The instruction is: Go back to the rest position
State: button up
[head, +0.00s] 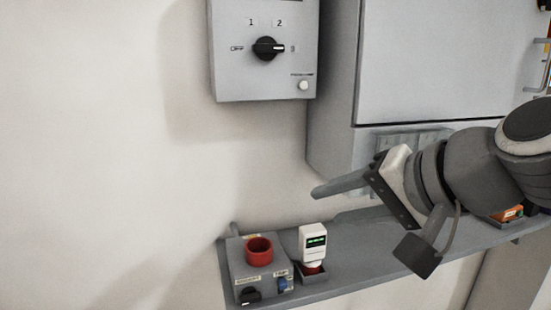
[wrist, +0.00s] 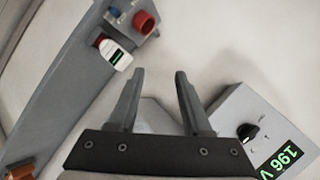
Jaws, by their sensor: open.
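My gripper (head: 322,198) is on the right in the head view, above the grey shelf and apart from the things on it, pointing left towards the wall. In the wrist view my gripper (wrist: 159,72) is open, with nothing between its two dark fingers. In the head view the far finger is mostly hidden, and my arm reaches in from the right edge.
A grey shelf (head: 372,245) holds a grey box (head: 246,275) with a red ring (head: 259,251), a white device (head: 315,240) with a green display, and an orange item (head: 507,214). A control box (head: 237,70) with a black knob and a cabinet (head: 420,60) are above.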

jog(key=s+d+f+n+g+h, duration=0.2)
jog(key=s+f+n+h, duration=0.15)
jog(key=f, duration=0.45)
jog(key=s+d+f+n+g+h, duration=0.1)
jog(key=s+d+f+n+h, duration=0.2)
jog(key=f, duration=0.5)
notch_tip(320, 180, up, 19)
jog(key=s+m+p, duration=0.1)
jog(key=p, duration=1.8)
jog(key=shift+d+g+p, duration=0.15)
jog(key=shift+g+p, duration=0.15)
jog(key=shift+p, duration=0.05)
